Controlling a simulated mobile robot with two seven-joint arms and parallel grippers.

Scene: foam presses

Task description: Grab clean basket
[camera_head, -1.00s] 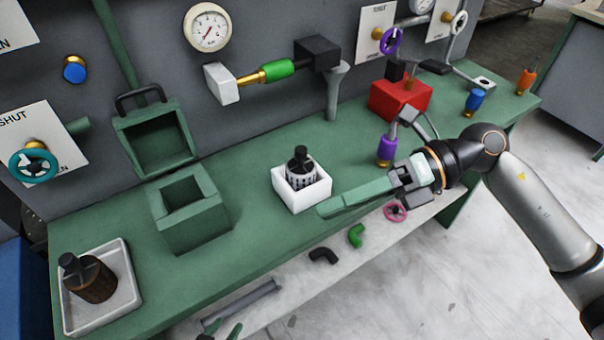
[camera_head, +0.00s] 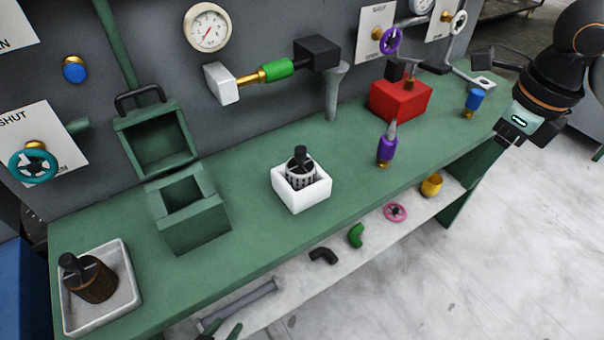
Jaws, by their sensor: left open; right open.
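The clean basket (camera_head: 301,178) is a pale slotted cylinder with a black handle on top. It stands upright in a small white open box (camera_head: 302,199) on the green bench. My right gripper (camera_head: 512,134) is at the upper right, well away from the clean basket, and holds nothing that I can see.
A green press box (camera_head: 206,237) with a raised lid (camera_head: 155,142) stands left of the white box. A purple-bodied tool (camera_head: 387,150) and red block (camera_head: 400,100) stand to the right. Pipes and valves line the back wall. The bench around the white box is clear.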

